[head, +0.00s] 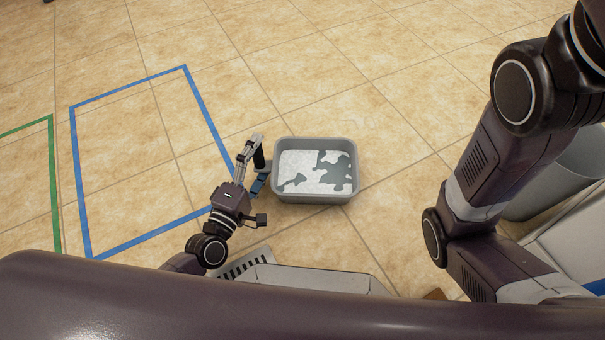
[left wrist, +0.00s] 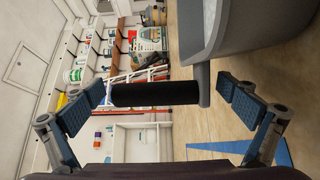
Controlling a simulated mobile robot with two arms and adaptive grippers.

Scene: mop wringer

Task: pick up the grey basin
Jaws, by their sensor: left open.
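The grey basin (head: 353,187) stands on the tiled floor, with white and dark grey patches across its inside. In the left wrist view its grey wall (left wrist: 245,22) fills the upper right. A dark handle (left wrist: 155,94) sticks out from the basin's side on a grey stub. My left gripper (head: 254,167) is at the left side of the basin in the head view. Its fingers are open, one on each side of the handle in the left wrist view (left wrist: 160,100), with gaps showing. My right arm is at the right of the head view; its gripper is out of view.
A blue taped outline (head: 205,112) lies on the floor left of the basin, with a green one (head: 54,190) farther left. A grey bin (head: 555,180) stands at the right. A pale tray-like object (head: 315,279) is near my base. Floor beyond the basin is clear.

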